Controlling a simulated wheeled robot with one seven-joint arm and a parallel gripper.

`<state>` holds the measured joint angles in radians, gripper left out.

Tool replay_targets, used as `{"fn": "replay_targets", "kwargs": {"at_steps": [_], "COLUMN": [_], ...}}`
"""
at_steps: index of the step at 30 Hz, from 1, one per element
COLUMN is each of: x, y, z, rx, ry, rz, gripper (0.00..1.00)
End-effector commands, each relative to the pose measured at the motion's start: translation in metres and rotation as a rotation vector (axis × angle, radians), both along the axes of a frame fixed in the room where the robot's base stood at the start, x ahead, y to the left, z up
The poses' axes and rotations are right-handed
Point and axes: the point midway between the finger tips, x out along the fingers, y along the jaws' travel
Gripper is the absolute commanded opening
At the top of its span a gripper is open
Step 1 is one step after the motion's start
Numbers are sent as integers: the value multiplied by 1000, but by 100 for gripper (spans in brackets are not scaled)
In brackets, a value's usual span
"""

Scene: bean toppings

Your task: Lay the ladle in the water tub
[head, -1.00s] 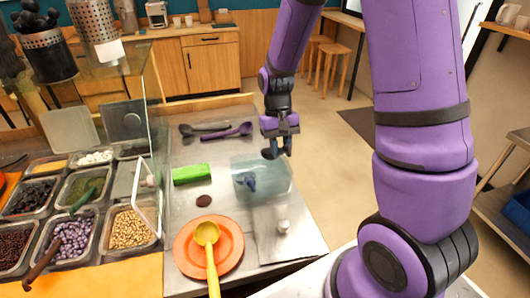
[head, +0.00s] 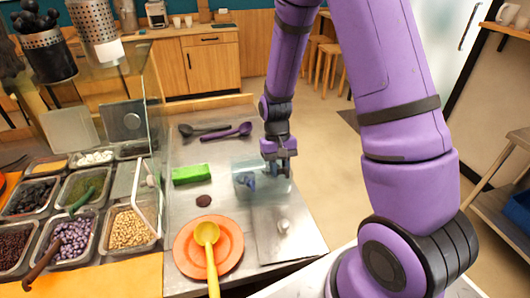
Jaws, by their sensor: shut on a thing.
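The water tub (head: 285,187) is a clear, pale blue container on the steel counter, right of the green block. My gripper (head: 280,174) points down over the tub's right half, with its fingertips at about the rim or inside it. It is shut on a dark blue thing, likely the ladle, whose handle is mostly hidden by the fingers. A dark blue shape (head: 247,181), likely the ladle's bowl, shows through the tub's left part. I cannot tell whether it touches the bottom.
A yellow ladle (head: 210,255) rests on an orange plate (head: 234,247) in front. A green block (head: 191,174) is left of the tub. Topping pans and a glass guard stand left.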

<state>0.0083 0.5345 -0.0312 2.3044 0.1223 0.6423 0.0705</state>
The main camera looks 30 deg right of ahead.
Motion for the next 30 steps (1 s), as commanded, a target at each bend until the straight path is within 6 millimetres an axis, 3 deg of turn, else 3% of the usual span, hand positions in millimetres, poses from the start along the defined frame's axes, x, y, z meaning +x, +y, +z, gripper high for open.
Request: {"fn": "replay_targets", "kwargs": {"at_steps": [4,5,8,20,30], "x": [0,0,0,3,23], "y": [0,0,0,0,-5], "z": [0,0,0,8,63], "rx": [0,0,0,0,0], "ry": [0,0,0,-4,-6], "rz": [0,0,0,0,1], "gripper": [0,32,55,55,55]}}
